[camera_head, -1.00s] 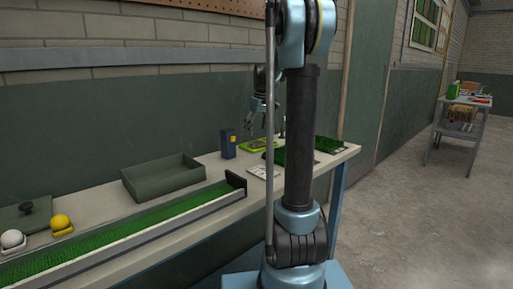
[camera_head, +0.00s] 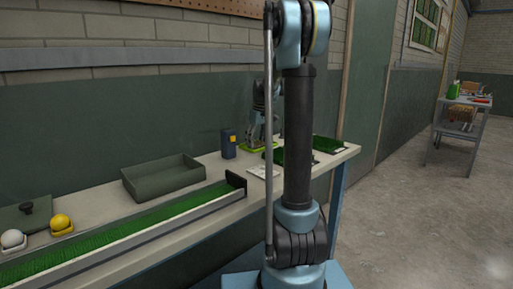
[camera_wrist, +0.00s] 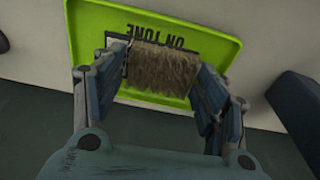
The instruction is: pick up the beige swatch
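The beige swatch (camera_wrist: 162,66) is a small shaggy brown-beige piece lying on a bright green tray (camera_wrist: 215,25) in the wrist view. The tray has dark lettering ending in "ON TONE", partly covered by the swatch. My gripper (camera_wrist: 165,82) is open, with one finger on each side of the swatch. The left finger overlaps the swatch's left edge in the picture; whether either finger touches it I cannot tell. In the head view my gripper (camera_head: 254,140) is low over the green tray (camera_head: 268,147), and the swatch cannot be made out there.
Green turf pieces (camera_head: 326,144) lie to the right on the bench. An open grey-green bin (camera_head: 163,182) and a long turf strip (camera_head: 120,229) are further left.

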